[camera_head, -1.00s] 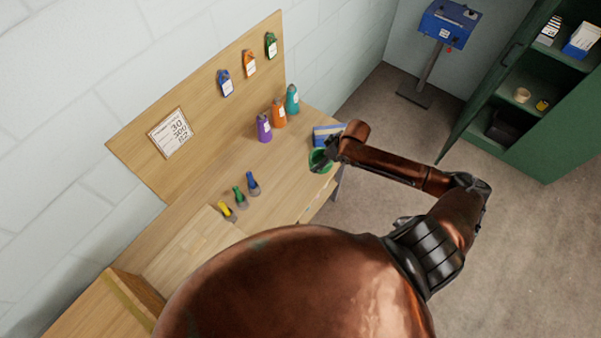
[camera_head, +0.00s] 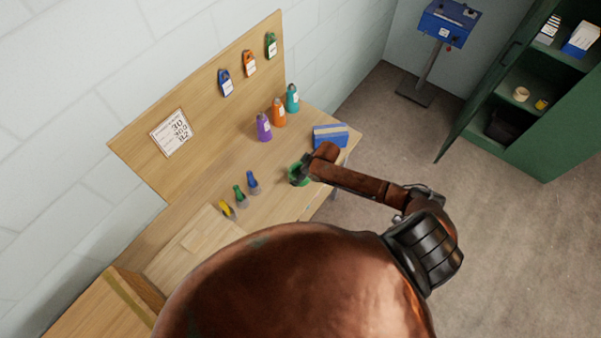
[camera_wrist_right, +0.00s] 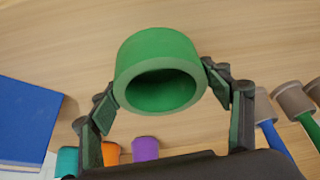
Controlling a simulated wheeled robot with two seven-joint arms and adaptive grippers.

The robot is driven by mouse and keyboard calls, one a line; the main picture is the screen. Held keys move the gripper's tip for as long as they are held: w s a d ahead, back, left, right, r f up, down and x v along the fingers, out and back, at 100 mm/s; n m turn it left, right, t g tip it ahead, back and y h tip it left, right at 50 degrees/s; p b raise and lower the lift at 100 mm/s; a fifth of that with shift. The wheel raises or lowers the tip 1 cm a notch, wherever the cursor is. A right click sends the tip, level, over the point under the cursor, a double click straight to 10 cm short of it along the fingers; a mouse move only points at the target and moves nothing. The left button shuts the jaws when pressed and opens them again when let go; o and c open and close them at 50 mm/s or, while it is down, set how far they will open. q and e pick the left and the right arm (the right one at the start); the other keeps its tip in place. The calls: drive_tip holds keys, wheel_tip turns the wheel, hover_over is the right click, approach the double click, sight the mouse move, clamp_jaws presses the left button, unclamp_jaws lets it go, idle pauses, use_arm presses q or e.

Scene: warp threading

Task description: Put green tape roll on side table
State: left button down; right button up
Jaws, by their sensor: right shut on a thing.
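The green tape roll (camera_head: 296,179) is held at the right part of the wooden table (camera_head: 215,165), right of the small blue and green tools. In the right wrist view the green roll (camera_wrist_right: 160,50) sits between the two fingers, its open hole facing the camera. My right gripper (camera_head: 304,169) is shut on it, one finger on each side of the outer wall. I cannot tell whether the roll touches the tabletop. I cannot tell which surface is the side table. My left gripper is not in view.
A blue box (camera_head: 331,135) lies at the table's far right end. Purple (camera_head: 264,128), orange (camera_head: 278,114) and teal bottles (camera_head: 292,99) stand near the backboard. Yellow, green and blue tools (camera_head: 253,183) lie left of my gripper. A green cabinet (camera_head: 560,135) stands at right.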

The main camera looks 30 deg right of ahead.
drive_tip(key=o, duration=1.2)
drive_tip(key=shift+o, duration=0.2)
drive_tip(key=v, duration=1.2)
drive_tip(key=shift+r, duration=0.1)
